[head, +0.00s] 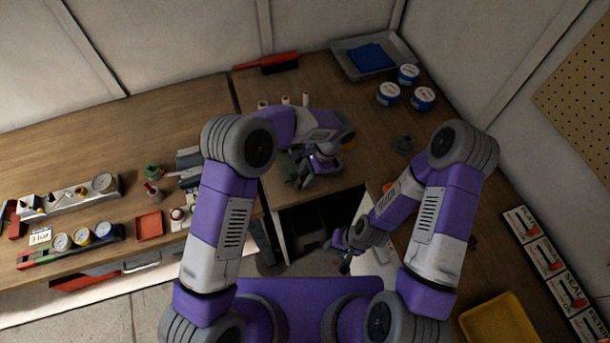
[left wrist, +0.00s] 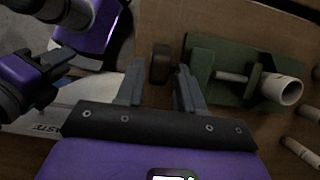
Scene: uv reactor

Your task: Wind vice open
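The green vice (left wrist: 203,62) is on the wooden bench in the left wrist view, with a pale pipe (left wrist: 286,90) at its right end. A dark round knob or wheel (left wrist: 161,63) is at the vice's left side. My left gripper (left wrist: 161,82) is open, one finger on each side of this knob, with small gaps visible. In the head view the vice (head: 290,166) is partly hidden by my left gripper (head: 308,168). My right gripper (head: 343,250) is low, over the gap in front of the bench, apart from the vice; its fingers are too small to read.
Several pale rolls stand behind the vice. Blue-lidded tubs (head: 388,93) and a grey tray (head: 343,59) with a blue cloth are at the back right. A red brush (head: 268,63) lies at the back. A yellow tray (head: 498,322) is at the lower right. Small tools and jars crowd the left bench.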

